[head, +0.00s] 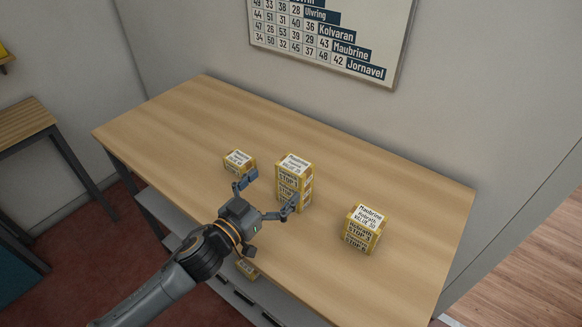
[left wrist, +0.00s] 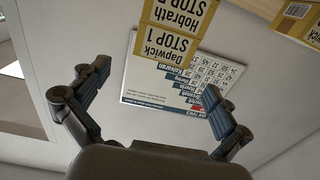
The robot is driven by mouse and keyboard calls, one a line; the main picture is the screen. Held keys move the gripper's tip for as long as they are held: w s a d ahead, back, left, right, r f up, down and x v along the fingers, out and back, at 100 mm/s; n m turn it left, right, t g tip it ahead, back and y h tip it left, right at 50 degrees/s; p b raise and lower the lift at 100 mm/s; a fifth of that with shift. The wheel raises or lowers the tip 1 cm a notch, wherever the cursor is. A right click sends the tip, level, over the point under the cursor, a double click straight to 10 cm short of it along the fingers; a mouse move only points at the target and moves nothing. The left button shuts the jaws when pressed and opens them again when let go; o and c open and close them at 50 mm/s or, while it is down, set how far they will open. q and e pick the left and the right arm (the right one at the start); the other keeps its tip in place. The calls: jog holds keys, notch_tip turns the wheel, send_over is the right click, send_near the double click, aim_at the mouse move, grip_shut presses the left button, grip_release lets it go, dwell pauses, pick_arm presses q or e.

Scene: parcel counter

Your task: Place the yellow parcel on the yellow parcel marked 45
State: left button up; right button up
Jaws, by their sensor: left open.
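Several yellow parcels with white labels are on the counter. A single low parcel (head: 239,162) sits at the left, a taller stack (head: 294,182) stands in the middle, and another stack (head: 363,230) at the right has "Maubrine" on its top label. I cannot make out a value of 45 on any label. My left gripper (head: 271,192) is open and empty, in front of the single parcel and the middle stack. In the left wrist view its spread fingers (left wrist: 158,80) show, with parcels reading "Dapwick STOP 1" (left wrist: 165,48) and "Hobrath" (left wrist: 180,14) upside down beyond them.
The wooden counter (head: 400,190) is clear at the back and between the stacks. A name-and-number board (head: 335,35) hangs on the wall. A side table (head: 30,125) stands at the left.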

aim_at(288, 172)
pick_arm(q)
jog(key=x, duration=0.3)
jog(key=shift+d, duration=0.1)
jog(key=shift+w+d+r+p, duration=0.1)
jog(key=shift+w+d+p, duration=0.15)
jog(key=shift+w+p, duration=0.25)
jog(key=x, duration=0.4)
jog(key=shift+w+f+p, duration=0.15)
jog(key=shift+f+p, duration=0.1)
jog(key=shift+p, duration=0.1)
jog(key=c, duration=1.3)
